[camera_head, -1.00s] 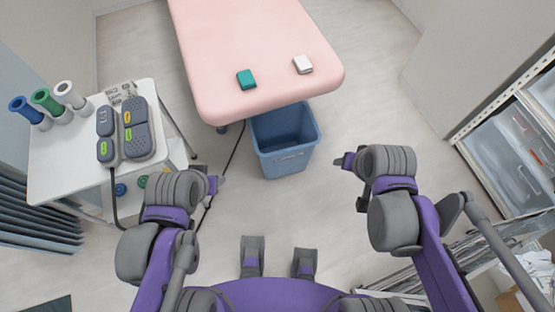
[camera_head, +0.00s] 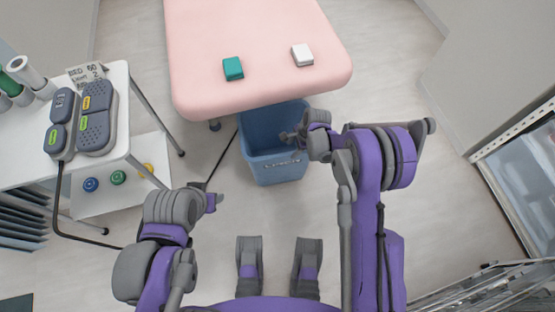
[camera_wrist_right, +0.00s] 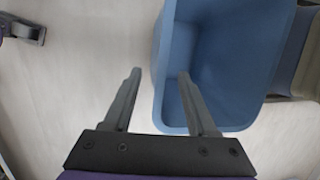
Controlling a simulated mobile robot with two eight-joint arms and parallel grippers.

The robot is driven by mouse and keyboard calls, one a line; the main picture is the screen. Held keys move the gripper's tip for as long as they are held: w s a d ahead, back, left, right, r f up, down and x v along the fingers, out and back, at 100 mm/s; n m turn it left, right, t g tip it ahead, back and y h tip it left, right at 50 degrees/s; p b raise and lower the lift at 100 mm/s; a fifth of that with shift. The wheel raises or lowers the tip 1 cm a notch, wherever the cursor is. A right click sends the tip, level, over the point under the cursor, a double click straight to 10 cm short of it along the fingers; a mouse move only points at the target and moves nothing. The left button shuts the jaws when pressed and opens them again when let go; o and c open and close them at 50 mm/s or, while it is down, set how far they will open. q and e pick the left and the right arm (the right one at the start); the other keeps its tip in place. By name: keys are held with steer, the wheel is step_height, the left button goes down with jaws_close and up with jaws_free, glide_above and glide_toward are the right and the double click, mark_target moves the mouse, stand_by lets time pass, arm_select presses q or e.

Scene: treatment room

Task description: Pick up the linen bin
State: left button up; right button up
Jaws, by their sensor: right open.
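The linen bin is a blue open-topped bin (camera_head: 277,172) on the floor, partly under the near end of the pink table; it also shows in the right wrist view (camera_wrist_right: 232,60). My right gripper (camera_head: 291,137) is over the bin's right side. In the right wrist view my right gripper (camera_wrist_right: 160,76) is open, and the bin's rim appears between its fingers, one outside and one over the opening. I cannot tell whether either finger touches it. My left gripper (camera_head: 213,201) is to the lower left, apart from the bin; its jaws are unclear.
The pink treatment table (camera_head: 260,100) overhangs the bin's back and carries a green block (camera_head: 233,68) and a white block (camera_head: 302,55). A white trolley (camera_head: 115,150) with grey devices stands left. A dark cable crosses the floor left of the bin. Floor right of the bin is clear.

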steer(key=b, duration=0.1)
glide_above(282, 159)
steer(key=s+d, duration=0.1)
steer(key=d, duration=0.1)
step_height(282, 159, down, 7)
steer(key=shift+r, duration=0.1)
steer(key=shift+w+b+x, duration=0.15)
steer(key=shift+b+x, duration=0.15)
steer(key=shift+x, duration=0.95)
steer(key=shift+w+b+x, duration=0.15)
steer(key=shift+b+x, duration=0.15)
steer(key=shift+x, duration=0.95)
steer(key=shift+f+b, duration=0.25)
steer(key=shift+b, duration=0.15)
jaws_close()
